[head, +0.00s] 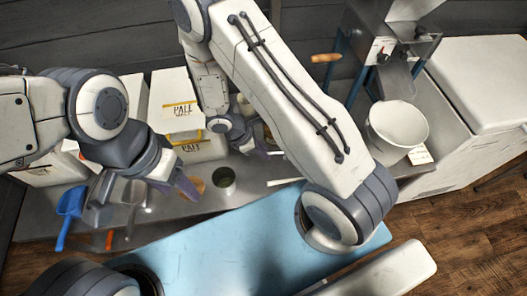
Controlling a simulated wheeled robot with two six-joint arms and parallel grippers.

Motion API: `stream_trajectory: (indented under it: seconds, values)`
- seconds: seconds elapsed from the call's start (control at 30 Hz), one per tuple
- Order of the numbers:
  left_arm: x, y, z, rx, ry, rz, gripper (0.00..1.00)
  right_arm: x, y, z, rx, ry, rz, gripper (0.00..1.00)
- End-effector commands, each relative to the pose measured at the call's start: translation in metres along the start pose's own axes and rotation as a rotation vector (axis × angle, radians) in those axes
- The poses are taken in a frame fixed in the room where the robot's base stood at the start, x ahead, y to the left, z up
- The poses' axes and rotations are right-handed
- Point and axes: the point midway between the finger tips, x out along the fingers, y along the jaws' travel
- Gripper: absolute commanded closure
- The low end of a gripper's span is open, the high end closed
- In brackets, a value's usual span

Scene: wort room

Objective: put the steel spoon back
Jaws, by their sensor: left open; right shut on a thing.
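My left gripper (187,187) is open over the steel bench, beside a small round metal pot (224,178). My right gripper (262,149) is further back, beyond that pot, partly covered by my own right arm. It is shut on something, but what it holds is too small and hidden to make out. A steel tool with a broad head (132,194) hangs at the bench's left front; I cannot tell whether it is the steel spoon. A thin pale strip (284,182) lies right of the pot, its right end close to my arm.
A blue scoop (70,204) and a grey scoop (99,195) are beside the steel tool. White malt boxes (175,100) stand behind. A brown round thing (196,185) is by my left gripper. A mill with a white bucket (398,126) stands right. A blue surface (200,245) is clear in front.

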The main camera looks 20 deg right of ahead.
Motion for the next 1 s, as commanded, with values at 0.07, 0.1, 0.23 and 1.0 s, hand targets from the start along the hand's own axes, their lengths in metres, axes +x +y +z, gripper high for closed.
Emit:
stream_trajectory:
  seconds: [0.07, 0.1, 0.23, 1.0]
  values:
    - [0.008, -0.001, 0.001, 0.000, 0.000, 0.000, 0.42, 0.009, 0.000, -0.004, 0.000, -0.001, -0.001, 1.00]
    - [0.011, -0.001, 0.001, 0.000, 0.000, 0.000, 0.42, 0.012, 0.000, -0.006, 0.001, -0.001, -0.001, 1.00]
    - [0.023, -0.002, 0.001, 0.000, 0.000, 0.000, 0.42, 0.023, 0.000, -0.013, 0.002, -0.001, -0.001, 1.00]
    - [0.048, -0.004, 0.003, 0.000, -0.001, 0.000, 0.42, 0.051, 0.001, -0.028, 0.002, -0.001, -0.001, 0.69]
